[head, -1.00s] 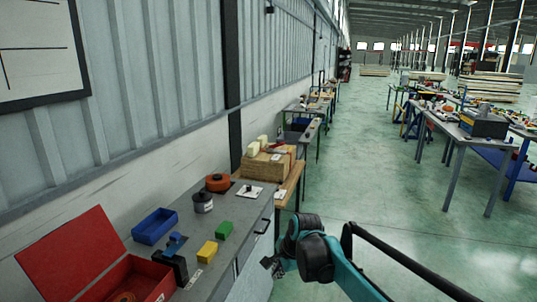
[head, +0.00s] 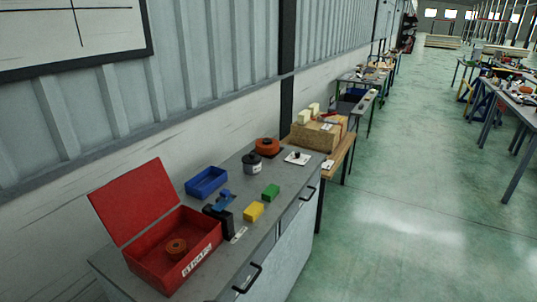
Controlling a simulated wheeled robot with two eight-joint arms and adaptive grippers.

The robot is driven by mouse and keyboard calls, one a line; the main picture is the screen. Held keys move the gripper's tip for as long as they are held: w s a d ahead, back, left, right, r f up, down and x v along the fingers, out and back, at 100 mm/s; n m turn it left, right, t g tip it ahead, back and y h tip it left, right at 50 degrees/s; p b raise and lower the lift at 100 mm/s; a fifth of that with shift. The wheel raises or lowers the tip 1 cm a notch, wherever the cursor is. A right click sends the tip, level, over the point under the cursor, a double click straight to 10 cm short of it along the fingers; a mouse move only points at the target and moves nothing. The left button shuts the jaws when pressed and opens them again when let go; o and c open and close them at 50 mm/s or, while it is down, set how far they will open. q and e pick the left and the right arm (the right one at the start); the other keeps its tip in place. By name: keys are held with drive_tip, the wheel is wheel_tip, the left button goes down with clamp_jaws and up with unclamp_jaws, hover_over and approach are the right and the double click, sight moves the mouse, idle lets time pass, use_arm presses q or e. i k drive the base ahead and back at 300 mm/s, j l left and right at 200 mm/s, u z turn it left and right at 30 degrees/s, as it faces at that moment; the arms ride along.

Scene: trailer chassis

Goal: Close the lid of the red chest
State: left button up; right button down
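The red chest (head: 157,259) stands on the grey workbench at the lower left of the head view. Its lid (head: 134,198) is open, tilted up and back toward the wall. An orange-brown roll (head: 176,248) lies inside the chest. A white label with dark lettering is on the chest's front side. Neither of my grippers shows in the head view now.
Green floor (head: 400,220) at right is open.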

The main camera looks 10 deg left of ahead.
sight(131, 202)
drive_tip(key=u, duration=1.2)
